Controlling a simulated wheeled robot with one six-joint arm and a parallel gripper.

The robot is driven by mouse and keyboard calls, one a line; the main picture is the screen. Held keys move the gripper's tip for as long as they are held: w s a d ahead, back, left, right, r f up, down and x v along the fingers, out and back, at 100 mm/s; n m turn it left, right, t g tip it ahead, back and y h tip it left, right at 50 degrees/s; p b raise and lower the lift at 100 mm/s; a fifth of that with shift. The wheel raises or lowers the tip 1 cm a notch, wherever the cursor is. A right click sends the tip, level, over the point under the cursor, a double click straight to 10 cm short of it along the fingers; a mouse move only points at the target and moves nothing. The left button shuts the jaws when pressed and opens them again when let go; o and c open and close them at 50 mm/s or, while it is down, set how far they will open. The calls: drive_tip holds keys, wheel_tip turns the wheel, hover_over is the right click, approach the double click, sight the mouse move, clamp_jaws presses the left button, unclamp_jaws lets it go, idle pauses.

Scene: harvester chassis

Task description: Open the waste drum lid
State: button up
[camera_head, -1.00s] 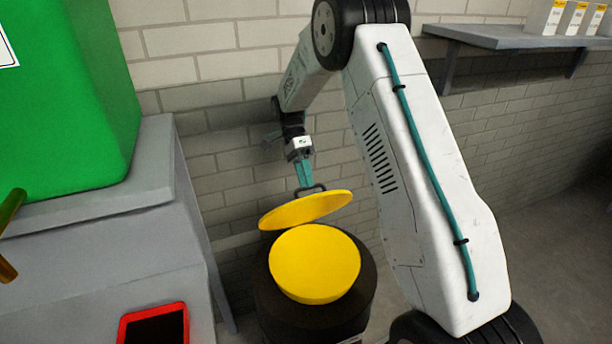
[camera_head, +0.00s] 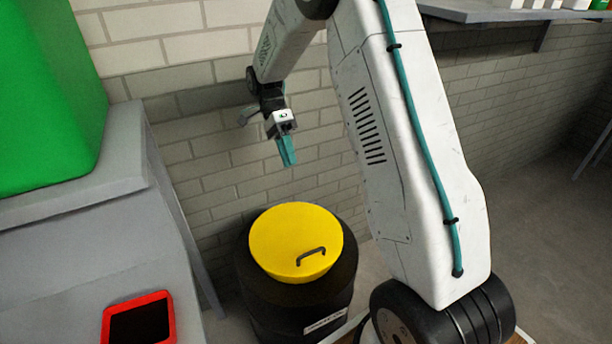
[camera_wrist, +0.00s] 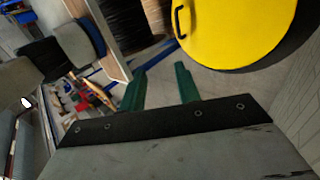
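The waste drum (camera_head: 265,300) is black and stands on the floor by the brick wall. Its round yellow lid (camera_head: 290,232) lies on top, appearing closed, with a dark handle (camera_head: 312,255) near its front edge. The lid (camera_wrist: 235,25) and handle (camera_wrist: 180,20) also show at the top of the wrist view. My gripper (camera_head: 289,163) is above and behind the lid, clear of the handle. In the wrist view its teal fingers (camera_wrist: 160,85) are apart with nothing between them.
A grey bench (camera_head: 75,215) with a green bin (camera_head: 45,100) stands at left, with a red-rimmed opening (camera_head: 140,322) in front. A grey shelf (camera_head: 490,12) is on the wall at upper right. Grey floor is clear at right.

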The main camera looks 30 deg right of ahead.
drive_tip(key=s+a+r, duration=0.1)
drive_tip(key=s, duration=1)
drive_tip(key=shift+s+a, duration=0.2)
